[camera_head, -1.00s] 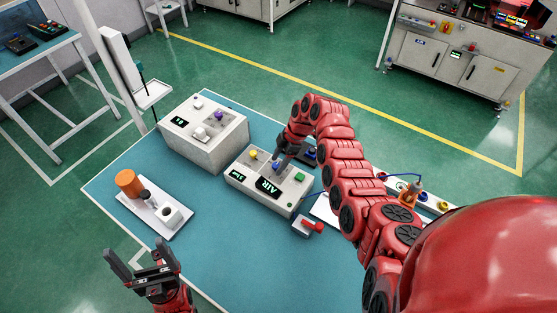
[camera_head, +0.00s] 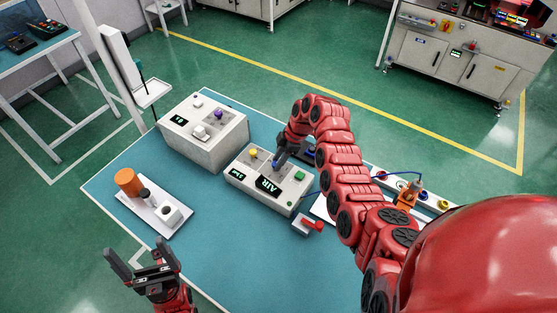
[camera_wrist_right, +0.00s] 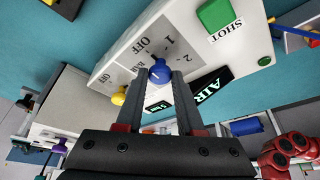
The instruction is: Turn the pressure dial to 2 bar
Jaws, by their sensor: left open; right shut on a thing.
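The white air box (camera_head: 240,181) with its AIR display (camera_head: 269,185) and green SHOT button (camera_head: 300,175) stands on the bench. In the right wrist view, the blue pressure dial (camera_wrist_right: 159,72) sits on the box's panel (camera_wrist_right: 125,50), beside the printed marks OFF, 1, 2 and BAR. A short white line shows on the dial; its exact setting is hard to read. My right gripper (camera_wrist_right: 163,84) is shut on the dial, one finger on each side. My left gripper (camera_head: 146,262) is open and empty near the front left.
A yellow knob (camera_head: 253,154) is beside the dial on the same panel. A larger white box (camera_head: 212,147) stands behind left. A white tray (camera_head: 160,215) with an orange cylinder (camera_head: 128,182) lies at the left. The front middle of the bench is clear.

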